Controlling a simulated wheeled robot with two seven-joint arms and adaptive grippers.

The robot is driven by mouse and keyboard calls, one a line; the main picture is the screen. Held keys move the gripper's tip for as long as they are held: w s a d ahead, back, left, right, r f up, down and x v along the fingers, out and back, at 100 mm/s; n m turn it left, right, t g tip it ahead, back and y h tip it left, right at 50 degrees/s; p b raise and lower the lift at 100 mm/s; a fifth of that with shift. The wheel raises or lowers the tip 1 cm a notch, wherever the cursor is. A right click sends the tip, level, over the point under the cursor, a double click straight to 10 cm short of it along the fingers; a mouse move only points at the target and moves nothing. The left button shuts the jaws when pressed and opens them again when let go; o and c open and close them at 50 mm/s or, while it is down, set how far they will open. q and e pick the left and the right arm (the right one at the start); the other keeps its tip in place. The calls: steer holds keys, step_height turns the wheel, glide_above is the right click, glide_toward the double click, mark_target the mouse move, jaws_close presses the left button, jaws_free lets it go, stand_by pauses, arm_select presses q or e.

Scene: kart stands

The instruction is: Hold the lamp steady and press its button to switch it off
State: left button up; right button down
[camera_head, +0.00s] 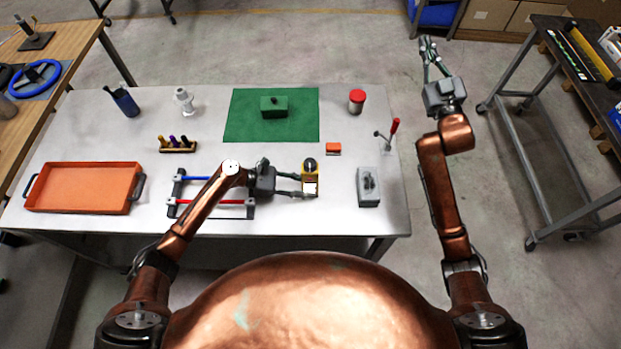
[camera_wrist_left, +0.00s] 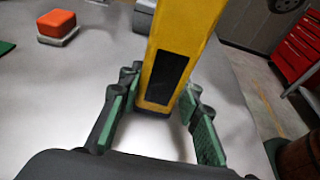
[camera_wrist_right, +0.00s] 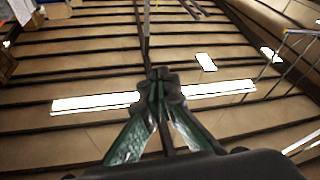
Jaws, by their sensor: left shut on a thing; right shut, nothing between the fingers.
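The lamp (camera_head: 311,167) is yellow with a dark round top and a bright white face, upright near the table's front, right of the middle. My left gripper (camera_head: 303,184) reaches it from the left and is shut on its body. In the left wrist view the lamp's yellow body (camera_wrist_left: 188,30), with a black panel, stands between the green-padded fingers. I cannot make out the button. My right gripper (camera_head: 429,52) is raised beyond the table's right edge, well away from the lamp. Its fingertips (camera_wrist_right: 158,78) meet with nothing between them.
An orange block (camera_head: 333,148) lies just behind the lamp. A grey box (camera_head: 368,187) stands to its right, with a red-handled lever (camera_head: 392,130) behind. A rack with blue and red bars (camera_head: 210,201) lies under my left arm. A green mat (camera_head: 240,125) lies farther back.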

steer(key=s+a+r+n+y, duration=0.25)
steer(key=s+a+r, duration=0.2)
steer(key=r, duration=0.25)
steer(key=s+a+f+n+g+y, duration=0.1)
steer(key=s+a+f+n+g, duration=0.15)
steer(key=a+f, duration=0.4)
steer(key=s+a+f+n+g+y, duration=0.1)
steer(key=s+a+f, duration=0.25)
steer(key=f, duration=0.65)
steer(key=s+a+f+n+g+y, duration=0.15)
steer(key=s+a+f, duration=0.25)
steer(key=f, duration=0.4)
steer(key=s+a+f+n+g, duration=0.1)
steer(key=s+a+f+n, duration=0.1)
steer(key=s+a+f, duration=0.4)
steer(key=s+a+f+n+g+y, duration=0.1)
steer(key=s+f+g, duration=0.15)
steer(key=s, duration=0.45)
steer(key=s+a+f+n, duration=0.2)
steer(key=s+a+f, duration=0.25)
steer(key=s, duration=0.25)
glide_toward(302, 178)
steer(key=shift+x, duration=2.4)
